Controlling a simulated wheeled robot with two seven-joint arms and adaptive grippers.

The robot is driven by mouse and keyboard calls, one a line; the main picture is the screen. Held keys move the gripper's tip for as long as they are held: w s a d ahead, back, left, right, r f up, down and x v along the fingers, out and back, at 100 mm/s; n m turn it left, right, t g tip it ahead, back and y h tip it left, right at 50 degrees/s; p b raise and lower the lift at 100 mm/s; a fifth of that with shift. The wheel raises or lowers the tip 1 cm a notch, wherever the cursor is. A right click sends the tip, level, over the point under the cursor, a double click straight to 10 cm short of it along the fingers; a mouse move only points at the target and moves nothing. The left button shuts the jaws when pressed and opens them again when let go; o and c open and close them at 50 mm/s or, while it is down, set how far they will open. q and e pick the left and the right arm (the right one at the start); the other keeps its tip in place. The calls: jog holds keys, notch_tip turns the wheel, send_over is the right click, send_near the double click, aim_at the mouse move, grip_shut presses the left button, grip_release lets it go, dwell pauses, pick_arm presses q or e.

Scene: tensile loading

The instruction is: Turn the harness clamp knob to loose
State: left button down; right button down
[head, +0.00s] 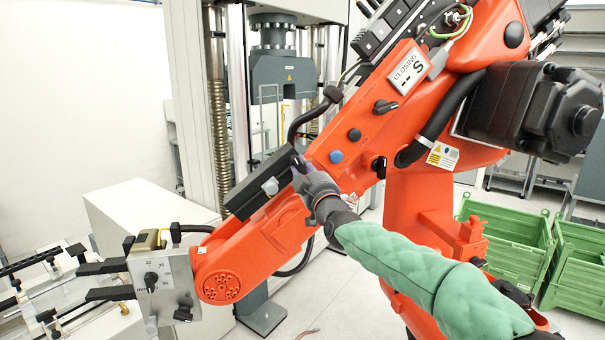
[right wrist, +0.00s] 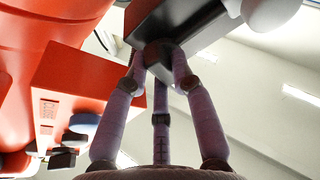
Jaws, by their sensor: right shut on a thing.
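My right gripper (head: 301,168) reaches in from the lower right to the upper end of a long black box (head: 258,183) on the orange machine arm (head: 285,225). In the right wrist view, its three purple-grey fingers (right wrist: 160,62) come together on a dark knob (right wrist: 158,50) under the black box. It sits where the harness clamp is, but no label on it can be read. The fingers hide most of the knob, so I cannot tell its setting. My left gripper is not in view.
A light grey knob (head: 270,187) sits on the box near my fingers. A blue button (head: 336,157) and a black knob (head: 384,107) are on the orange arm. A black cable (head: 303,120) arches above. Green crates (head: 510,245) stand at the right.

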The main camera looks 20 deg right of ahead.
jog(key=shift+f+n, duration=0.15)
jog(key=shift+n, duration=0.35)
jog(key=c, duration=1)
grip_release()
jog(key=shift+c, duration=0.2)
jog(key=v, duration=1.2)
jog(key=shift+d, duration=0.15)
